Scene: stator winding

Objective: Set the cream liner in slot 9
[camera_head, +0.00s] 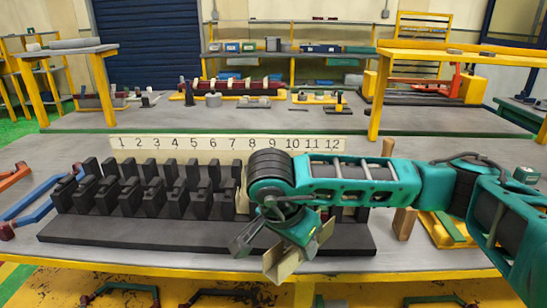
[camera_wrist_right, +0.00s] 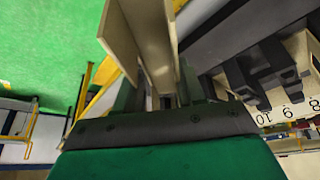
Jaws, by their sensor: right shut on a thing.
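The cream liner (camera_head: 287,262) is a folded, V-shaped strip held in my right gripper (camera_head: 283,243), tilted over the front of the black stator block (camera_head: 130,232). In the right wrist view the liner (camera_wrist_right: 152,40) runs up from between the fingers of the right gripper (camera_wrist_right: 158,92). The number strip (camera_head: 190,143) behind the block reads 1 to 12. Slot 9 lies below its label (camera_head: 269,143), but my right arm hides it in the head view. The wrist view shows labels 10, 9 (camera_wrist_right: 287,112) and 8 beside black teeth (camera_wrist_right: 268,72). My left gripper is out of view.
A blue handle-like bar (camera_head: 48,198) and an orange one (camera_head: 14,175) lie left of the block. A wooden post (camera_head: 405,223) stands to its right, behind my arm. A rear bench (camera_head: 140,119) holds several parts. The bench's yellow front edge (camera_head: 200,278) is near.

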